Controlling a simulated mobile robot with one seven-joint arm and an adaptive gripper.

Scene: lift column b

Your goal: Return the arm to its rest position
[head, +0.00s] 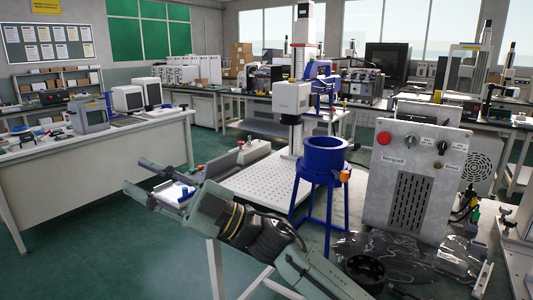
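My gripper (136,175) is at the end of my grey-green arm, left of the picture's middle, pointing left. Its two fingers are spread apart, with nothing visibly clamped at their tips. A small blue-and-white item (177,192) shows between the finger bases; I cannot tell whether it touches them or lies behind. My arm runs from the lower right up to the gripper, in front of the workbench.
A perforated bench plate (262,186) carries a white column (304,70). A blue ring-topped stand (324,157) and a grey control box (415,180) are close to my arm. A white-topped table (90,150) stands at left. Green floor (100,260) is clear at lower left.

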